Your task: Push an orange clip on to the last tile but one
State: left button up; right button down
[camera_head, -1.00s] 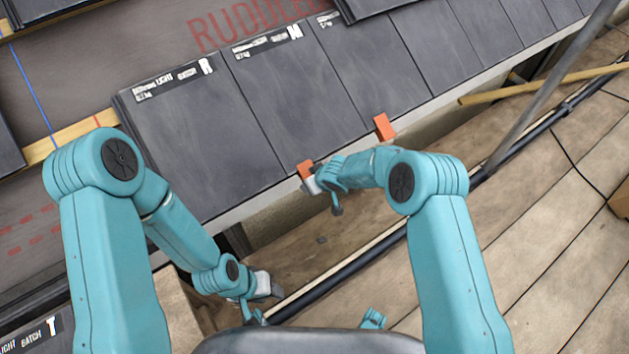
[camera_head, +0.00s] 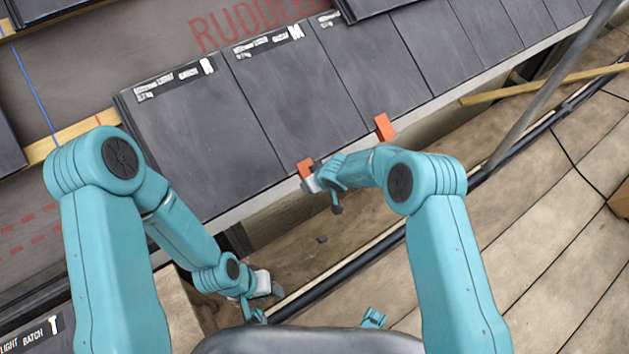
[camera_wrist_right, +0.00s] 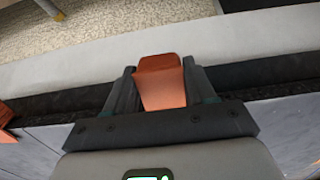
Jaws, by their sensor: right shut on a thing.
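An orange clip (camera_head: 305,168) is at the lower edge of the tile row, near the joint between the end tile (camera_head: 200,135) and the last tile but one (camera_head: 295,90). My right gripper (camera_head: 311,182) is shut on this clip; the right wrist view shows the clip (camera_wrist_right: 161,82) between the two fingers (camera_wrist_right: 160,92). Whether it is fully seated cannot be told. Another orange clip (camera_head: 384,127) sits on the same edge farther right. My left gripper (camera_head: 268,290) hangs low over the boards, away from the tiles, its jaws unclear.
A grey pole (camera_head: 550,90) and a wooden batten (camera_head: 540,84) cross at the right. Scaffold boards (camera_head: 530,240) and a dark tube (camera_head: 345,270) lie below the eaves. A loose tile (camera_head: 35,335) is at the lower left.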

jog(key=shift+w+a+r+p, duration=0.2)
jog(key=shift+w+r+p, duration=0.2)
jog(key=shift+w+p, duration=0.1)
dwell(0.4)
jog(key=shift+c, duration=1.5)
grip_release()
jog(key=shift+s+f, duration=0.1)
jog(key=shift+s+d+r+b, duration=0.25)
jog(key=shift+r+b, duration=0.25)
jog(key=shift+b, duration=0.2)
jog(key=shift+b+v, duration=0.9)
jog(key=shift+v, duration=2)
